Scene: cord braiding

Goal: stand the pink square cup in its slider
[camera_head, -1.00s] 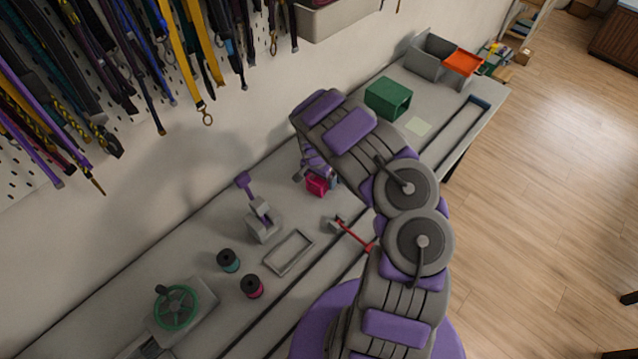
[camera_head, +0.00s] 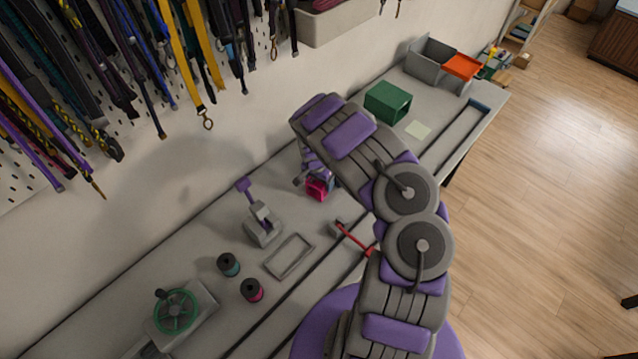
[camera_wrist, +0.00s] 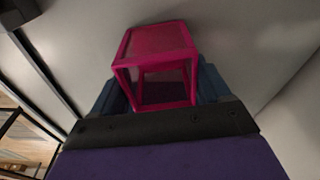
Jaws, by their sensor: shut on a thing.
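The pink square cup (camera_head: 316,190) is in my gripper (camera_head: 322,181) above or at the grey bench, partly hidden by my arm in the head view. In the wrist view the cup (camera_wrist: 158,58) is a pink box with an open-looking framed face, between the blue fingers of my gripper (camera_wrist: 160,92), which are shut on it. I cannot tell whether its underside touches the bench. A small grey block with a red bar (camera_head: 352,237) sits by the bench rail, nearer than the cup; I cannot tell whether it is the slider.
A grey rectangular frame (camera_head: 289,256), a grey stand with a purple lever (camera_head: 262,226), two spools (camera_head: 228,264) and a green-wheeled device (camera_head: 176,311) are left of the cup. A green open box (camera_head: 387,102) and grey bin (camera_head: 430,62) stand farther back. Long rails (camera_head: 300,291) run along the bench.

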